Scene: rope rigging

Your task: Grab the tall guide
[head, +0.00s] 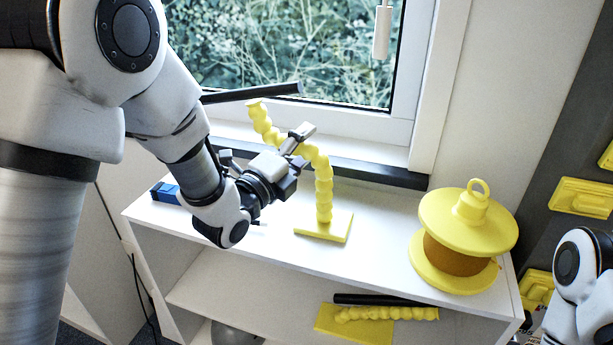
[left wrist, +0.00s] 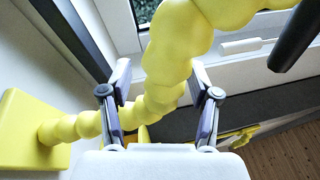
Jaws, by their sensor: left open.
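The tall guide is a yellow beaded neck (head: 323,190) standing on a square yellow base (head: 323,227) on the white cabinet top. Its neck bends up and left, and a black rod (head: 250,93) sits across its upper end. My left gripper (head: 303,136) is at the bend of the neck, with its fingers apart. In the left wrist view the open fingers (left wrist: 161,84) lie on either side of the yellow neck (left wrist: 172,50); I cannot tell whether they touch it. The base also shows there (left wrist: 22,130). My right gripper is out of view; only part of that arm shows.
A yellow spool (head: 468,222) with a ring on top stands at the cabinet's right end. A blue block (head: 165,193) lies at the left end. Another yellow beaded piece (head: 387,314) lies on the lower shelf beside a black rod. The window is close behind.

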